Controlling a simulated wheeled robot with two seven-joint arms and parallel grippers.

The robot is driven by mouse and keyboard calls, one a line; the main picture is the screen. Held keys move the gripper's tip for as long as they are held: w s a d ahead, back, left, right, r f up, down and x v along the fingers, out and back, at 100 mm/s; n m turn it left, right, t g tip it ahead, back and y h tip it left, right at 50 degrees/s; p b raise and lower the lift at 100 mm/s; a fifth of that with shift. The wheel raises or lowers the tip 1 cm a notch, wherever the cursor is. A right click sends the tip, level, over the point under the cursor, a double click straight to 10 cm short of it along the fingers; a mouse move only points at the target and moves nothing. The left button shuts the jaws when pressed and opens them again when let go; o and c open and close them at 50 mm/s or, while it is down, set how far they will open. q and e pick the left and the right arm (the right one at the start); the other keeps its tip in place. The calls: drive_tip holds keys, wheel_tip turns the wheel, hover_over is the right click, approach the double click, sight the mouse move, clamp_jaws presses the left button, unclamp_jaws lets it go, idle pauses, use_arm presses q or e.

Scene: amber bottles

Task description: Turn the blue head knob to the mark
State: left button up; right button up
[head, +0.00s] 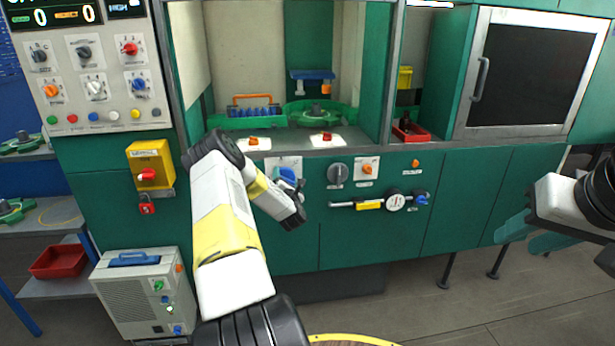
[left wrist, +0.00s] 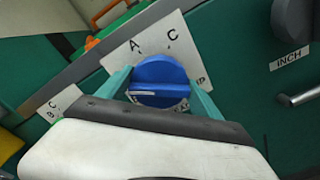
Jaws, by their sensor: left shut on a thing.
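The blue head knob (head: 288,176) sits on a white plate on the green front panel, partly covered by my left arm in the head view. In the left wrist view the knob (left wrist: 160,78) shows a white line on its lower left side. Its plate (left wrist: 152,42) carries the letters A and C above the knob; other lettering at the lower right is partly hidden. My left gripper (left wrist: 160,92) has one teal finger on each side of the knob and is shut on it. My right gripper (head: 533,234) is open and empty at the far right, away from the panel.
A grey knob (head: 338,173) and an orange knob (head: 367,169) are to the right of the blue knob. A horizontal handle (head: 352,205) juts out below them. A yellow switch box (head: 150,165) is on the left. The floor at the lower right is clear.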

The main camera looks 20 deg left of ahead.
use_arm(q)
drive_tip(key=m, duration=0.4)
drive_tip(key=shift+d+f+m, duration=0.1)
drive_tip(key=shift+m, duration=0.3)
drive_tip(key=m, duration=0.4)
drive_tip(key=shift+f+m, duration=0.1)
drive_tip(key=shift+m, duration=0.2)
drive_tip(key=m, duration=0.4)
drive_tip(key=shift+f+m, duration=0.1)
drive_tip(key=shift+m, duration=0.2)
drive_tip(key=m, duration=0.5)
drive_tip(key=shift+f, duration=0.1)
drive_tip(key=m, duration=0.4)
drive_tip(key=shift+m, duration=0.4)
drive_tip(key=m, duration=0.4)
drive_tip(key=shift+s+m, duration=0.1)
drive_tip(key=shift+m, duration=0.2)
drive_tip(key=m, duration=0.3)
drive_tip(key=shift+a+f+m, duration=0.1)
drive_tip(key=shift+a+m, duration=0.1)
drive_tip(key=shift+m, duration=0.1)
drive_tip(key=m, duration=0.4)
drive_tip(key=shift+s+a+m, duration=0.1)
drive_tip(key=shift+m, duration=0.2)
